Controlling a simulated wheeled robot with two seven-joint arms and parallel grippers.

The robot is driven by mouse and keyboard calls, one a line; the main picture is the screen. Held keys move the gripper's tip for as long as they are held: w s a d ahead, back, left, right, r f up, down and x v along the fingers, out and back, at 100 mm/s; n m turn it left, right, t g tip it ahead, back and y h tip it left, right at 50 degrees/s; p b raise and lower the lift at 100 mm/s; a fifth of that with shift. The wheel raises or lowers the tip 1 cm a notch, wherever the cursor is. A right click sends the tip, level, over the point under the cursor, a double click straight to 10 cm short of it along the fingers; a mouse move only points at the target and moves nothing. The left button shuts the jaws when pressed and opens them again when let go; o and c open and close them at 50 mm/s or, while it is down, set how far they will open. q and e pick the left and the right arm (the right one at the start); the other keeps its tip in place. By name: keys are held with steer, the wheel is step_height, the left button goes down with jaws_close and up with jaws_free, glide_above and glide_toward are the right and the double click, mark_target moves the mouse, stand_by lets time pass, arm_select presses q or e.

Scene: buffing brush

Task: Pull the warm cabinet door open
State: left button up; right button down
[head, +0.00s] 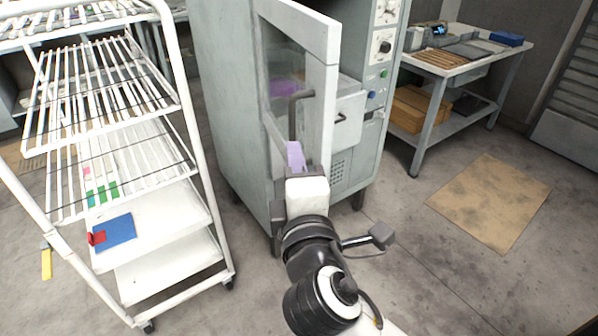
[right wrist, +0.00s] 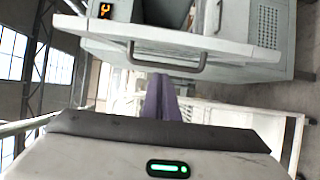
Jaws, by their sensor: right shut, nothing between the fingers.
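The cabinet (head: 230,110) is a tall grey unit with a windowed door (head: 322,110). The door stands swung out from the body, with its edge towards me and a gap to the cabinet front. It also shows in the right wrist view (right wrist: 240,50). A grey bar handle (head: 293,115) is on the door; it also shows in the right wrist view (right wrist: 165,67). My right gripper (head: 295,155) has purple fingers, shut and empty, just below the handle in the head view. In the right wrist view its fingers (right wrist: 160,100) point towards the handle. I cannot tell whether they touch the door.
A white wire rack trolley (head: 190,130) stands close on the left, with a blue and red item (head: 113,230) on a lower shelf. A workbench (head: 470,60) stands at the back right. A brown mat (head: 490,200) lies on open floor at right.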

arm_select(q)
steer(key=shift+s+r+p, duration=0.3)
steer(key=shift+r+p, duration=0.25)
arm_select(e)
steer(key=w+d, duration=0.3)
steer(key=shift+w+d, duration=0.15)
steer(key=shift+w, duration=0.25)
